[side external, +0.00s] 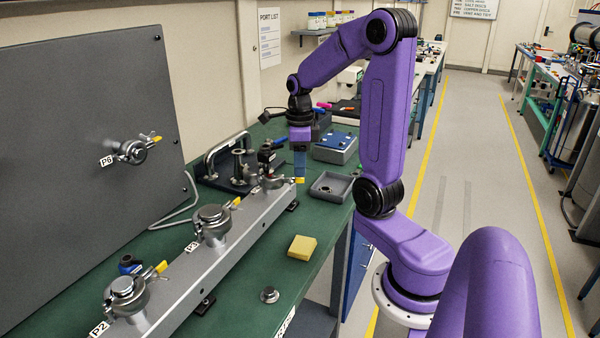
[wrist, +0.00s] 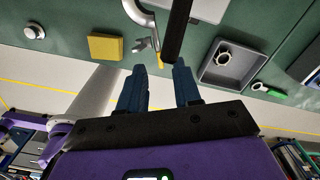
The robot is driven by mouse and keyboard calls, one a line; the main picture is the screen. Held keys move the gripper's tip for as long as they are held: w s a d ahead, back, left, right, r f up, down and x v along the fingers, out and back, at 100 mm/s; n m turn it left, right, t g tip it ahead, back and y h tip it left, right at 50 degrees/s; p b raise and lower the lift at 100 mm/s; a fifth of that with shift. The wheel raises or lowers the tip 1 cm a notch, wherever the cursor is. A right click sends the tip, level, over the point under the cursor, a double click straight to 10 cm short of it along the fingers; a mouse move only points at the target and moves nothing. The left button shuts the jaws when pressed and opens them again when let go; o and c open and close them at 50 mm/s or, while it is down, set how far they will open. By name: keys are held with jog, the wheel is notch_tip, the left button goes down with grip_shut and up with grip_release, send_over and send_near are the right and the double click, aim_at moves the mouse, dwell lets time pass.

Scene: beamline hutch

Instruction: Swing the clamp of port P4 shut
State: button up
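Ports P2 (side external: 124,288) and P3 (side external: 212,218) stand on the grey rail (side external: 250,222), each with a metal clamp and yellow-tipped lever. A third clamp (side external: 274,181) is at the rail's far end; I cannot read its label, but it follows P3 in line. Its yellow tip (side external: 300,180) is just below my gripper (side external: 300,174). In the wrist view my gripper (wrist: 158,72) has its two blue fingers apart. The yellow tip (wrist: 160,61) shows in line with the gap, just past the fingertips. I cannot tell contact or how far this clamp is swung.
Port P6 (side external: 132,151) is on the upright grey panel (side external: 70,120). A yellow block (side external: 302,247) and a small metal cap (side external: 270,295) lie on the green bench. A grey tray (side external: 331,188) is right of my gripper. A black bar (wrist: 178,30) passes close beyond my fingers.

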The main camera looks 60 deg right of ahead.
jog(key=shift+f, duration=1.45)
grip_shut()
jog(key=shift+r, duration=0.1)
